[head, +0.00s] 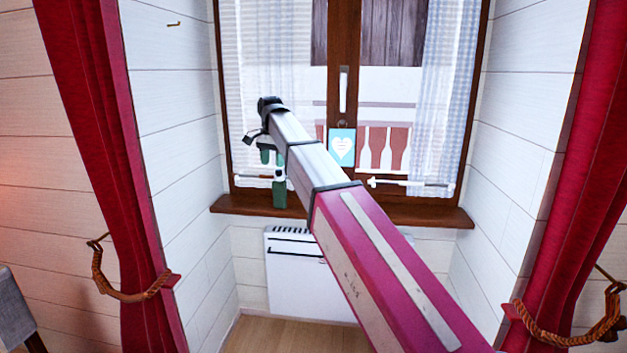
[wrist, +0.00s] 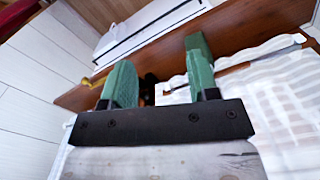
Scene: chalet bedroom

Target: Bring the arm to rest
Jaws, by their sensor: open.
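My arm reaches from the lower right of the head view up towards the window. My gripper (head: 273,178) has green fingers that hang near the window's lower left, in front of the sheer curtain and above the sill. In the wrist view my gripper (wrist: 158,58) shows its two green fingers spread apart. I see nothing held between them. A small dark shape shows beyond the gap, too unclear to name.
The wooden sill (head: 432,213) runs below the window, with a white heater (head: 290,275) under it. Sheer curtains (head: 440,90) hang at the panes. Red drapes (head: 90,120) flank the alcove. Some floor (head: 255,335) is clear.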

